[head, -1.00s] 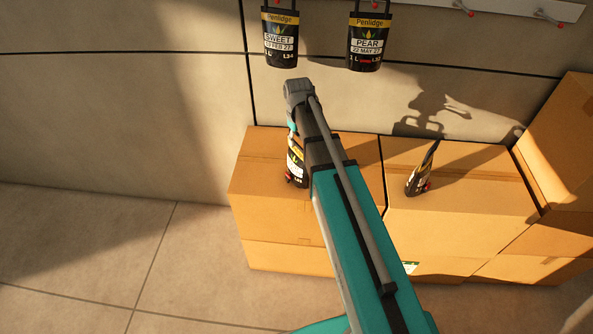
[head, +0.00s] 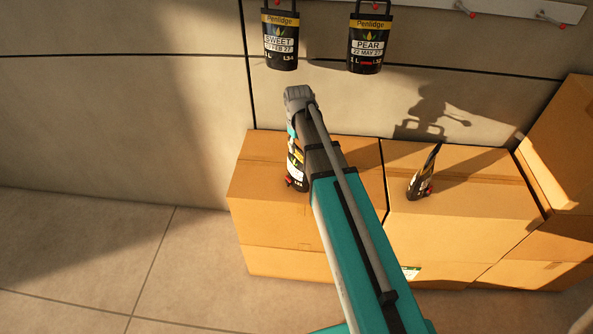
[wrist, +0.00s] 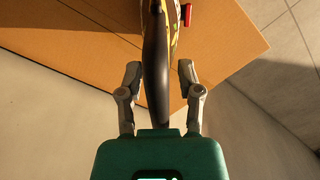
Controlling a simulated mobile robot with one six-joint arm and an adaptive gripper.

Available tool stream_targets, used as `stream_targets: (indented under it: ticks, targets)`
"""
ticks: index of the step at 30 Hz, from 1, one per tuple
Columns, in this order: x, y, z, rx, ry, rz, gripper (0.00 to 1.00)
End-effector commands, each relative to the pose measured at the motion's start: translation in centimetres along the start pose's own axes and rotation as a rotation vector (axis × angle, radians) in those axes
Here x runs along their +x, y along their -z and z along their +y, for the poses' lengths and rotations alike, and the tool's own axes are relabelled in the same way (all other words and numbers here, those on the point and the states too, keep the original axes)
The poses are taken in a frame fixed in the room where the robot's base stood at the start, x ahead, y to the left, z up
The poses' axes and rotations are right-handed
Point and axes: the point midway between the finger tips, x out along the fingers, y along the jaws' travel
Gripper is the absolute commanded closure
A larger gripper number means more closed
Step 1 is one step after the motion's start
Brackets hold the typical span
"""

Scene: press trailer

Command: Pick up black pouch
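A black pouch (head: 296,172) with a yellow-and-white label and a red cap stands on the left cardboard box, partly hidden behind my arm in the head view. In the wrist view the pouch (wrist: 157,70) shows edge-on from above, with its red cap at the upper right. My gripper (wrist: 160,78) is open, with one finger on each side of the pouch and a gap showing on both sides. The fingers are hidden in the head view. A second black pouch (head: 422,180) stands, leaning, on the right box.
Two more black pouches, labelled SWEET (head: 280,42) and PEAR (head: 369,44), hang from hooks on the wall. The left box (head: 262,200) and right box (head: 465,215) stand side by side. A taller box (head: 568,140) is at right. The floor at left is clear.

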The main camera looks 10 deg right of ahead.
Motion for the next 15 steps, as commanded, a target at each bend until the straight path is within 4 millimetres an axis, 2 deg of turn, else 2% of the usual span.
stream_targets:
  ticks: [1, 6, 15]
  targets:
    - [0.0, 0.0, 0.01, 0.0, 0.0, 0.0, 0.68]
    - [0.0, -0.01, 0.01, 0.0, 0.0, 0.0, 1.0]
    - [-0.03, -0.01, 0.03, 0.0, 0.0, 0.0, 1.0]
